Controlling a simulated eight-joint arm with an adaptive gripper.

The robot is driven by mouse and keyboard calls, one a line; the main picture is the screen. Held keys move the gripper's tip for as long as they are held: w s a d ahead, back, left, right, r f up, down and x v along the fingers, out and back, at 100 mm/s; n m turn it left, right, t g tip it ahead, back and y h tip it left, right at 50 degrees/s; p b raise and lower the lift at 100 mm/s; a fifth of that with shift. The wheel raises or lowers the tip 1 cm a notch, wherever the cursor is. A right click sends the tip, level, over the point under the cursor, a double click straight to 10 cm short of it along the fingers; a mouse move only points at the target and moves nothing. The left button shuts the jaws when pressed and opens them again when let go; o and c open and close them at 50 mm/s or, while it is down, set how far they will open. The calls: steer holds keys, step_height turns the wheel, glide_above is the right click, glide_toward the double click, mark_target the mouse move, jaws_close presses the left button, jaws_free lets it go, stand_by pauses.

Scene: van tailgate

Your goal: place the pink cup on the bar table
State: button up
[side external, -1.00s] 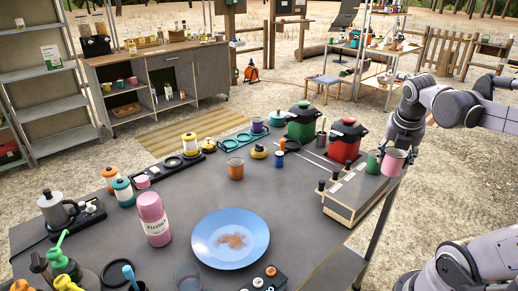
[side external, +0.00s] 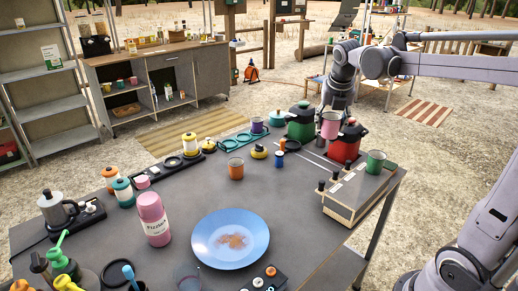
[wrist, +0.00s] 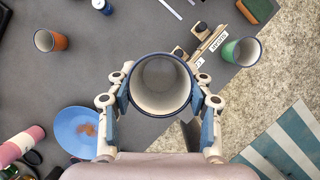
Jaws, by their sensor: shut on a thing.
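In the wrist view the fingers of my gripper (wrist: 160,112) press on both sides of the cup (wrist: 160,84), which shows a pale inside and dark blue rim and is empty. Below is a dark grey table (side external: 285,215), which also shows in the wrist view (wrist: 90,75). I cannot tell whether this is the bar table.
A red pot (side external: 347,142) and green pot (side external: 300,122) stand behind. An orange cup (side external: 236,169) and blue plate (side external: 230,238) stand on the table, with bare surface between them and the box.

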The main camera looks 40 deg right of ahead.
steer(key=w+a+f+n, duration=0.2)
steer(key=w+a, duration=0.5)
steer(key=w, duration=0.5)
steer(key=w+a+f+n, duration=0.1)
steer(key=w+a+f, duration=0.4)
steer(key=a, duration=0.4)
steer(key=w+a+f+n+t+y, duration=0.1)
steer(key=w+a+f, duration=0.4)
steer(key=a, duration=0.5)
steer(key=w+a+f+n, duration=0.1)
steer(key=w+a+f, duration=0.4)
steer(key=a, duration=0.4)
steer(key=shift+w+a+n+y, duration=0.15)
steer(key=shift+w+n+y, duration=0.25)
steer(key=shift+w, duration=0.3)
steer(key=shift+w+a+f, duration=0.1)
steer(key=shift+a+f, duration=0.25)
steer(key=shift+f, duration=2)
steer(key=shift+f, duration=0.15)
steer(key=o, duration=1.2)
steer(key=shift+c, duration=0.2)
